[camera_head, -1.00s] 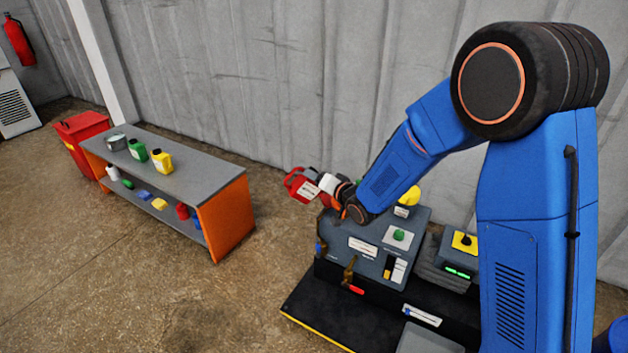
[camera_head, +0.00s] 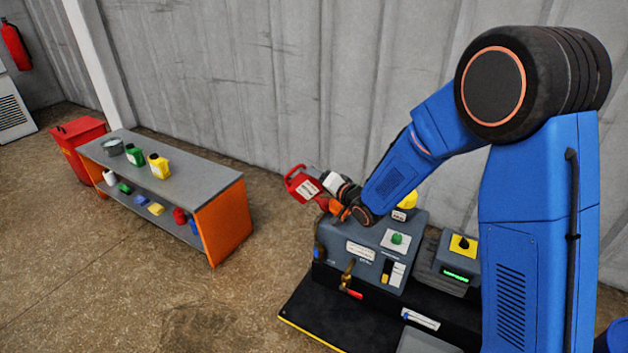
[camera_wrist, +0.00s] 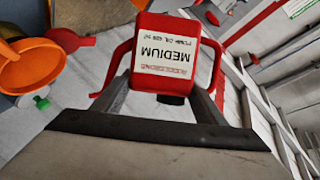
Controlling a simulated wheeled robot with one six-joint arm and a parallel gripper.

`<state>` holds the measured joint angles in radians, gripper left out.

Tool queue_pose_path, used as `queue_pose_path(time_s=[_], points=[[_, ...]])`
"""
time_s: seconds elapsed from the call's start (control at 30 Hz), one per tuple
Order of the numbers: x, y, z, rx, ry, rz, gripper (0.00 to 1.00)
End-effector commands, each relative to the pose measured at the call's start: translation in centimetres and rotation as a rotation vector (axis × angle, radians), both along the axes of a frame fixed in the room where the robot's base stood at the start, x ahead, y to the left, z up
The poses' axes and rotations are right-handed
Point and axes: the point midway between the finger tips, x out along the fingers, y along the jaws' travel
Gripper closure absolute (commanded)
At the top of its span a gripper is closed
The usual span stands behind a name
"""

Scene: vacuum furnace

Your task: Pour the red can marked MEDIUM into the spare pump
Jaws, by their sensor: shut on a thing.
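The red can marked MEDIUM (camera_head: 301,184) is held in my gripper (camera_head: 322,190), up at the left end of the grey machine (camera_head: 365,250). In the wrist view the can (camera_wrist: 168,30) sits between the two fingers of my gripper (camera_wrist: 165,100), and its white label reads upside down. Its red handles show at both sides. The can looks tilted in the head view. An orange funnel (camera_wrist: 28,68) shows at the left of the wrist view, apart from the can. It also shows in the head view (camera_head: 337,208), just below the can. No stream of liquid shows.
A grey-topped bench (camera_head: 200,180) with orange ends stands at left, with several bottles and cans on it. A red bin (camera_head: 78,140) stands behind it. A control box (camera_head: 458,262) is right of the machine. Brass valves (camera_head: 347,275) stick out in front. Open floor lies between bench and machine.

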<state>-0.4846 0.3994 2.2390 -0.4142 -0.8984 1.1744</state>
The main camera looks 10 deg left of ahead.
Motion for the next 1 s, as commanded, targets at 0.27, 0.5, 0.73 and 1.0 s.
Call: queue_pose_path(time_s=[0.27, 0.5, 0.73, 1.0], points=[[0.2, -0.3, 0.4, 0.041, 0.022, 0.000, 0.64], [0.4, -0.6, 0.7, 0.076, 0.043, -0.002, 0.64], [0.5, -0.8, 1.0, 0.111, 0.062, 0.000, 0.64], [0.7, -1.1, 1.3, 0.150, 0.085, 0.000, 0.64]])
